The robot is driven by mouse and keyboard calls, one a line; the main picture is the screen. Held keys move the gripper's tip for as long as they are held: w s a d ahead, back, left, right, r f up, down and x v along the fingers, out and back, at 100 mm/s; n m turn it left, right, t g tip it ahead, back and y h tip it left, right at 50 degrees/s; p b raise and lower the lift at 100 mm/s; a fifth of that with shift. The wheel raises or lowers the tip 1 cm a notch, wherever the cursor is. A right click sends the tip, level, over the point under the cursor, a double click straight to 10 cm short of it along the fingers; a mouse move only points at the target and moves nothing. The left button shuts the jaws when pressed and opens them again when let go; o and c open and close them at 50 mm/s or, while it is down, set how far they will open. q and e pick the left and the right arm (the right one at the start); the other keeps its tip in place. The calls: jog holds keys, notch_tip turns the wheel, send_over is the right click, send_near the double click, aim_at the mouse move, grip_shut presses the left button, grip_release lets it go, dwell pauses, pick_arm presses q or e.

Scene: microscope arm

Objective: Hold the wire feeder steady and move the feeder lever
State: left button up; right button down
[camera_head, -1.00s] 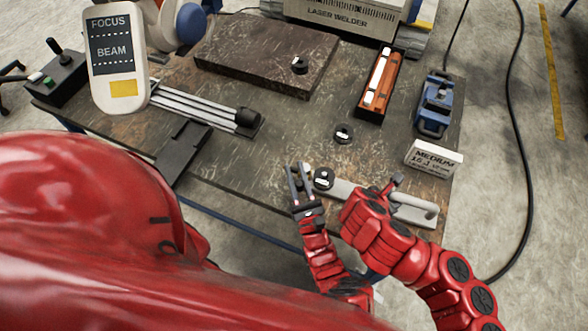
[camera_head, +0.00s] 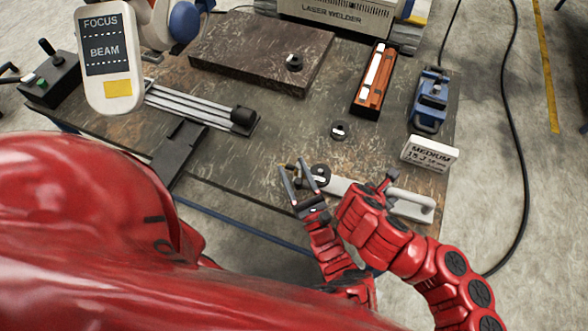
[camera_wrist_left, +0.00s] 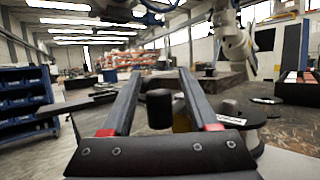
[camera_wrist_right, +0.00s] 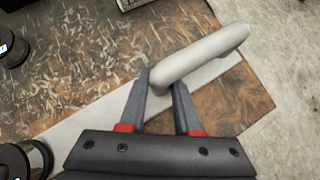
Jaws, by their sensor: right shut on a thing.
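The wire feeder is a flat pale grey bar (camera_head: 340,187) on the front right of the table, with a raised rounded handle (camera_head: 418,204) at its right end. A dark spool (camera_head: 319,174) sits at its left end. The feeder lever seems to be the short black-capped knob (camera_wrist_left: 159,108). My left gripper (camera_head: 299,166) is open, and in the left wrist view its fingers stand on either side of the knob, apart from it. My right gripper (camera_wrist_right: 162,80) is shut on the grey handle, which also shows in the right wrist view (camera_wrist_right: 205,60). In the head view its fingertips are mostly hidden.
A black-and-white spool (camera_head: 340,131) lies behind the feeder. A white card (camera_head: 429,153) marked MEDIUM stands behind the handle. A blue clamp-like device (camera_head: 431,100), an orange-brown case (camera_head: 376,78) and a dark slab (camera_head: 262,55) lie farther back. The table's front edge is close to my left gripper.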

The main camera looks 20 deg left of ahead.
pick_arm(q)
jog(key=shift+s+d+f, duration=0.15)
jog(key=shift+s+d, duration=0.05)
jog(key=shift+d, duration=0.05)
jog(key=s+d, duration=0.9)
jog(key=d, duration=0.1)
jog(key=shift+s+d+f, duration=0.25)
jog(key=shift+s+f, duration=0.05)
jog(key=shift+f, duration=0.1)
